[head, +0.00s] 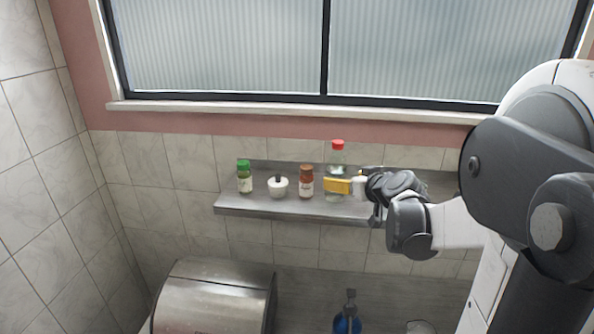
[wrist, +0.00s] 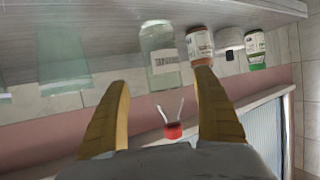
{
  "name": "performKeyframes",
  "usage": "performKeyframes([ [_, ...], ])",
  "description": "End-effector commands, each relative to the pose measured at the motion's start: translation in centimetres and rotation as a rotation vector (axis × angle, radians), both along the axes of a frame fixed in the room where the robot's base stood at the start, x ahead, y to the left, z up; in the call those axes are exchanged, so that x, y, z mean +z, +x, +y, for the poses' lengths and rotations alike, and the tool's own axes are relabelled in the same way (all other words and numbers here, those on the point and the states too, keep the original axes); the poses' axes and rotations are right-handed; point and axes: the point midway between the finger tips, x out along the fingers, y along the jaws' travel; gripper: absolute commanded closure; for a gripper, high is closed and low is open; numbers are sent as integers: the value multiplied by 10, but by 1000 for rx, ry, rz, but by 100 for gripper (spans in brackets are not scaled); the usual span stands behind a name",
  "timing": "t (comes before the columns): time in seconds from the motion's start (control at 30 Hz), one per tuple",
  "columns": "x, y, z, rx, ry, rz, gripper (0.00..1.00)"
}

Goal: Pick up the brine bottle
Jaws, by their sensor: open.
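A clear bottle with a red cap (head: 337,158) stands upright on the grey wall shelf (head: 290,206); I take it for the brine bottle, though its label is not clearly readable. My gripper (head: 335,186) reaches in from the right, with a yellow finger across the bottle's lower front in the head view. In the wrist view, which looks upside down, the bottle (wrist: 160,58) shows between the two open yellow fingers of my gripper (wrist: 163,80), its red cap toward the palm. I cannot tell whether a finger touches it.
Left of the bottle stand a brown-red spice jar (head: 306,182), a white pot with a dark knob (head: 278,187) and a green-capped jar (head: 244,178). A clear glass (wrist: 65,65) stands on the bottle's other side.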

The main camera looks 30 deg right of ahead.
Motion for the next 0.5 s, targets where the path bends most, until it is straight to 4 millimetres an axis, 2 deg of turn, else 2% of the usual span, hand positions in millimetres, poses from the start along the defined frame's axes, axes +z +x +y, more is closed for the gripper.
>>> performKeyframes([
  [0.3,-13,39,-3,1,-2,1,22],
  [0.5,-19,49,-4,1,0,1,22],
])
